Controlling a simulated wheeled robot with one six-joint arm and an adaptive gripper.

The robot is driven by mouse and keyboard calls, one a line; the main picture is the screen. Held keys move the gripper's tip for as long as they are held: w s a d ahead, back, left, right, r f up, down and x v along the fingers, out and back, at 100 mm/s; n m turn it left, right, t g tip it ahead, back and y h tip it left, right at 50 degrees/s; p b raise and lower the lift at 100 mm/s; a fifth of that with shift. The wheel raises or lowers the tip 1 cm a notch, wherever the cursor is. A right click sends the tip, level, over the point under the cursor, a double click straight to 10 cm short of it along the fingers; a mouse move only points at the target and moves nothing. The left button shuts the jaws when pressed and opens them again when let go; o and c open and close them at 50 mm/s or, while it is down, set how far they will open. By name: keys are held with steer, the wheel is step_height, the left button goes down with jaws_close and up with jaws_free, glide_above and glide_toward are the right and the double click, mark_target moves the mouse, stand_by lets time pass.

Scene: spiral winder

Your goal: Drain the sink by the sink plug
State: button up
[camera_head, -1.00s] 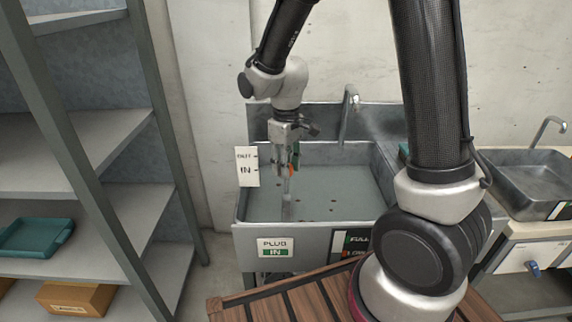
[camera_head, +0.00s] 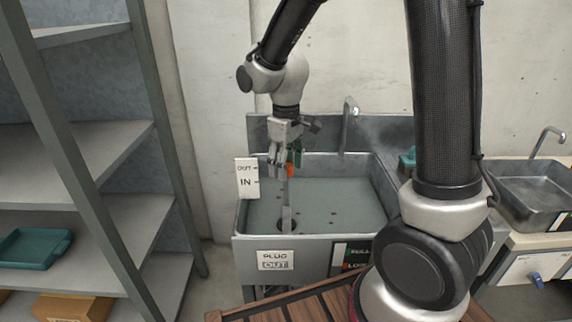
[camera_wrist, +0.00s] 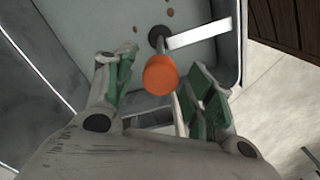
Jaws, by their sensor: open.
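The metal sink (camera_head: 384,222) stands against the wall, with greyish water and small dark specks in its basin. The sink plug has an orange knob (camera_wrist: 160,75) on a pale stem, leading to a dark round spot at the basin floor in the wrist view. The knob also shows in the head view (camera_head: 290,171). My gripper (camera_head: 284,165) is over the sink's left part, its green-padded fingers apart on either side of the knob in the wrist view (camera_wrist: 157,68). Whether they touch it is unclear. The plug sign (camera_head: 276,260) reads OUT.
A white OUT/IN scale (camera_head: 247,179) stands at the sink's left rim. A faucet (camera_head: 347,122) is behind it. A level panel (camera_head: 352,255) is on the front. Shelves (camera_head: 95,150) stand left; a second sink (camera_head: 535,195) is right.

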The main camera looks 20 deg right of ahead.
step_height(320, 180, up, 12)
stand_by(0.5)
stand_by(7.0)
